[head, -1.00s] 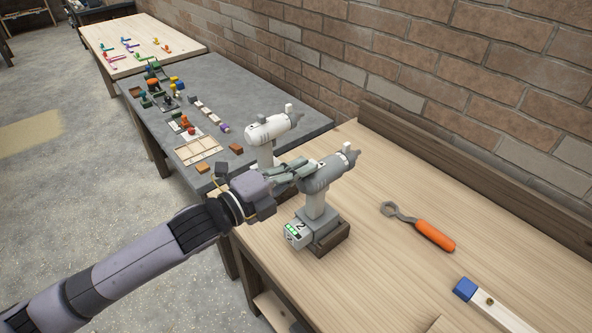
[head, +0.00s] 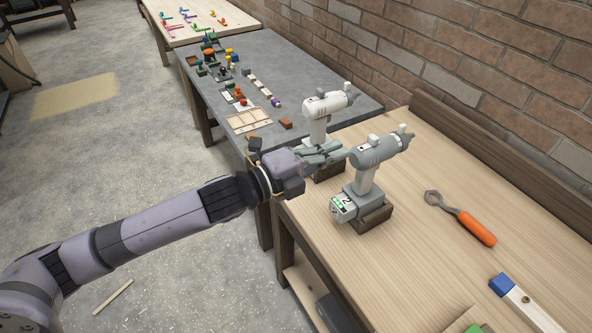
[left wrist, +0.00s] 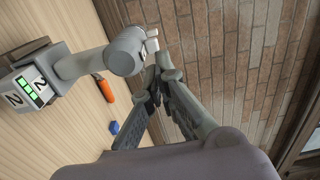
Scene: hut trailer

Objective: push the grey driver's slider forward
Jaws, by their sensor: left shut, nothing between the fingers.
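The grey driver (head: 368,176) stands upright in a dark block on the wooden bench, its nose toward the wall. A pale tab (head: 373,140) stands on its top near the rear, and a smaller knob (head: 402,129) stands nearer the nose. I cannot tell for sure which is the slider. My left gripper (head: 343,152) is shut and empty, its fingertips at the rear of the driver's head. In the left wrist view the gripper (left wrist: 158,68) is close beside the driver's head (left wrist: 124,52) and a pale tab (left wrist: 151,45); contact is unclear. My right gripper is not visible.
A white driver (head: 324,106) stands just beyond the grey one. An orange-handled wrench (head: 474,226) and a blue-ended white bar (head: 503,285) lie on the bench to the right. A grey table (head: 210,85) holds several small parts. The brick wall (head: 490,70) rises behind.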

